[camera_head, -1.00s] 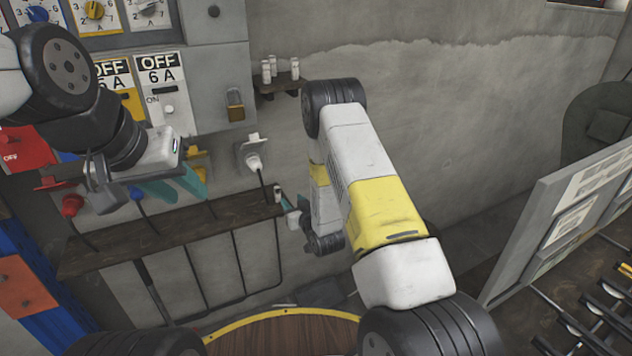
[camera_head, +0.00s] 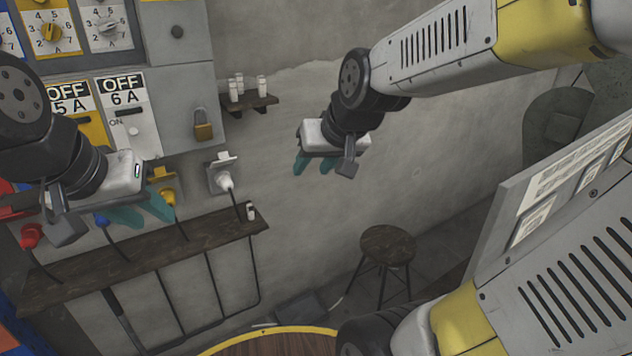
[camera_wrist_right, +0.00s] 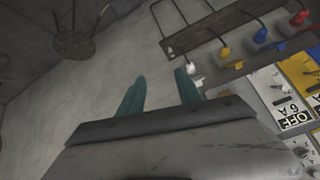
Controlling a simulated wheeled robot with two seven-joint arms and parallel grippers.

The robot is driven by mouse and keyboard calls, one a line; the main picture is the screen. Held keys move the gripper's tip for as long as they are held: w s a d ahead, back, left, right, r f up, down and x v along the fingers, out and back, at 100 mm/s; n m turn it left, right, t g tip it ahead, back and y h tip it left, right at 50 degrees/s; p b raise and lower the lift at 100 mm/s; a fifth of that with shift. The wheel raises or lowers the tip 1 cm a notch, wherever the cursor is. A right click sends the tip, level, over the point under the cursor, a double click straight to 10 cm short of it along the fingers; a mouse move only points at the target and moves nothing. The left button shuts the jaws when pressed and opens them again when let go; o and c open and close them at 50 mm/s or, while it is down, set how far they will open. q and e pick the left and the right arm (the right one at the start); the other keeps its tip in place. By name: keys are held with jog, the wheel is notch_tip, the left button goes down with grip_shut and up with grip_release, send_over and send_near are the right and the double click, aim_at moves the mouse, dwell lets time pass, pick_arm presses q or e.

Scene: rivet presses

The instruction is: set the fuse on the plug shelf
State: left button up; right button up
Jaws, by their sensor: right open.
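A small white fuse (camera_head: 251,211) stands upright near the right end of the dark wooden plug shelf (camera_head: 190,244). It also shows as a small pale spot at the shelf end in the right wrist view (camera_wrist_right: 171,50). My right gripper (camera_head: 313,169) is open and empty, in the air to the right of the fuse and higher in the picture, clear of it. Its teal fingers (camera_wrist_right: 160,92) show with nothing between them. My left gripper (camera_head: 142,217) hangs in front of the panel at the left, its teal fingers apart and empty.
Several white fuses (camera_head: 248,88) stand on a small wall shelf (camera_head: 255,106). A white plug (camera_head: 224,180) and a yellow plug (camera_head: 166,194) sit above the plug shelf, with cables hanging down. A stool (camera_head: 387,244) stands at the wall. A board (camera_head: 520,215) is at the right.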

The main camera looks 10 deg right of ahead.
jog(key=s+g, duration=0.1)
jog(key=s, duration=0.9)
jog(key=shift+s+d+r, duration=0.15)
jog(key=shift+r, duration=0.2)
